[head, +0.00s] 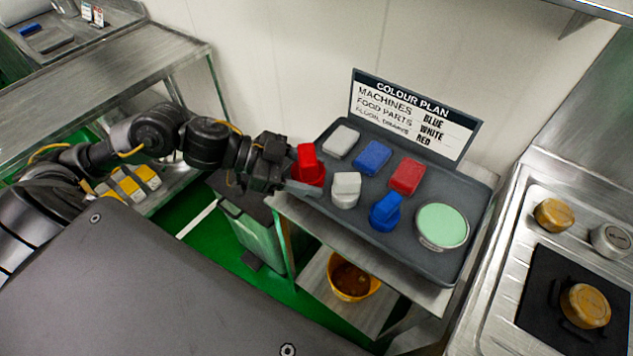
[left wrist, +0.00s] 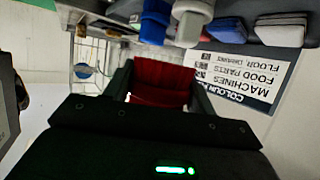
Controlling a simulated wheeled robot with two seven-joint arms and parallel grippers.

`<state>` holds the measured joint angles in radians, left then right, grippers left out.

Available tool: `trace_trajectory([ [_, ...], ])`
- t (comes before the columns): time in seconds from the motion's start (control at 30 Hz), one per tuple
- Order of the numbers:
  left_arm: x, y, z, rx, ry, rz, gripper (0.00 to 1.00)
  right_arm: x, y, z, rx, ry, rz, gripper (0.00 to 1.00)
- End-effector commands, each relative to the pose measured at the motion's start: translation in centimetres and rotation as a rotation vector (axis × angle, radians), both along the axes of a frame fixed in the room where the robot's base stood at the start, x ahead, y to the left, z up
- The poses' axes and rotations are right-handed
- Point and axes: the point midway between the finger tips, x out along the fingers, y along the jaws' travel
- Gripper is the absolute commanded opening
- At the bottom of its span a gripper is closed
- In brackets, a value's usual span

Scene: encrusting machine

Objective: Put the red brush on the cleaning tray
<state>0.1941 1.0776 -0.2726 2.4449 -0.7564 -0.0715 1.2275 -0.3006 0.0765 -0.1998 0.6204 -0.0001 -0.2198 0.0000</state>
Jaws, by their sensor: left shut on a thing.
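The red brush (head: 308,163) is upright in my left gripper (head: 288,180), at the left edge of the dark grey cleaning tray (head: 437,182). In the left wrist view the red brush (left wrist: 163,82) fills the space between the two dark fingers of my left gripper (left wrist: 160,90). I cannot tell whether its base touches the tray. A white brush (head: 346,188) and a blue brush (head: 385,212) stand on the tray to its right. My right gripper is not in view.
White, blue and red pads (head: 407,176) lie along the tray's back, before the colour plan sign (head: 413,115). A green-topped round tub (head: 442,226) is at the tray's right. An orange bucket (head: 350,278) is on the shelf below. A steel counter (head: 505,290) stands at right.

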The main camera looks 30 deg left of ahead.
Motion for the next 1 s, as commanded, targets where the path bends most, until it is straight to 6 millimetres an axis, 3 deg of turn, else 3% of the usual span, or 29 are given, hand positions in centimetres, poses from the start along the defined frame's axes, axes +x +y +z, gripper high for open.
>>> trace_trajectory([
  [0.17, 4.1, 2.1, -1.7, -0.004, 0.003, 0.005, 0.25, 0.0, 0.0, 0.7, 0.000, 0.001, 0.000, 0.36],
  [0.4, 7.0, 3.6, -6.0, -0.003, 0.002, 0.002, 0.25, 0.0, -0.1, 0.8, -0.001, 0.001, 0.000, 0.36],
  [0.77, 8.1, 4.1, -7.5, -0.002, -0.001, -0.001, 0.25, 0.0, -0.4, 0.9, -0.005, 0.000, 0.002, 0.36],
  [1.0, 8.2, 4.2, -10.4, -0.002, 0.002, -0.001, 0.25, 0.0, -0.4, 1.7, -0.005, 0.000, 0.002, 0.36],
])
